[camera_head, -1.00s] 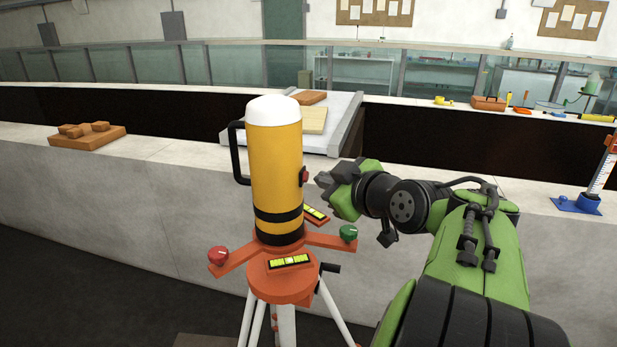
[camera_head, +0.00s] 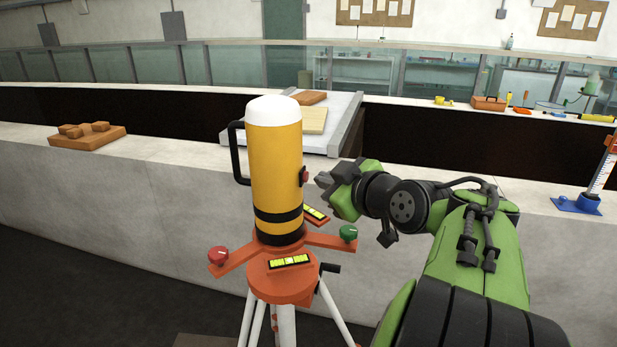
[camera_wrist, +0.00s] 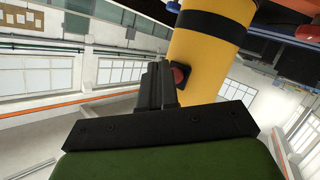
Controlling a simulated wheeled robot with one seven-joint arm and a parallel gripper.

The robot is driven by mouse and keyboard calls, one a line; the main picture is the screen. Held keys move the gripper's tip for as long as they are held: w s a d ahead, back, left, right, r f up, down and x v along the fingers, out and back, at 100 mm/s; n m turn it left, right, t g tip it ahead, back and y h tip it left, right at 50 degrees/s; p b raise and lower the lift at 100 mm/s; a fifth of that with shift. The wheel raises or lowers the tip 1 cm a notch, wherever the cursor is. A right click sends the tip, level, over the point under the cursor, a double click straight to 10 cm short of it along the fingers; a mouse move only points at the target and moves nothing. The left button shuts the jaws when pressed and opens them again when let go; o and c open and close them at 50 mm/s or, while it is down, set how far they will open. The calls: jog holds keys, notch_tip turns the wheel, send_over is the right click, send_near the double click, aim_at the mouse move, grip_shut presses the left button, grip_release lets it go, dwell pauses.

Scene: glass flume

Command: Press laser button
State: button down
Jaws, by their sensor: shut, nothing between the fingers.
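The laser (camera_head: 275,165) is a yellow upright cylinder with a white cap, black bands and a black side handle, on an orange tripod head. Its red button (camera_head: 305,176) sits on a black mount on the right side of the cylinder. My gripper (camera_head: 321,180) is shut and empty, just right of the button and pointing at it, with a small gap in the head view. In the wrist view the shut fingers (camera_wrist: 157,82) are close beside the red button (camera_wrist: 180,76) on the yellow body (camera_wrist: 205,50); the fingers partly cover it, and contact cannot be told.
The orange tripod head (camera_head: 283,284) carries a red knob (camera_head: 218,255), a green knob (camera_head: 348,233) and yellow-green levels. A concrete wall (camera_head: 120,200) runs behind, with a wooden board and blocks (camera_head: 87,137) on its top at left. A blue-based gauge (camera_head: 589,203) stands at right.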

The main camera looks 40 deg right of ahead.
dwell(0.4)
jog(key=shift+w+a+b, duration=0.3)
jog(key=shift+w, duration=0.1)
dwell(0.4)
jog(key=shift+s+d, duration=0.3)
jog(key=shift+s, duration=0.1)
jog(key=shift+s+d+b, duration=0.1)
jog(key=shift+b, duration=0.2)
jog(key=s+d, duration=0.1)
jog(key=s, duration=0.1)
jog(key=s+d, duration=0.2)
jog(key=shift+s+d, duration=0.2)
jog(key=shift+s, duration=0.1)
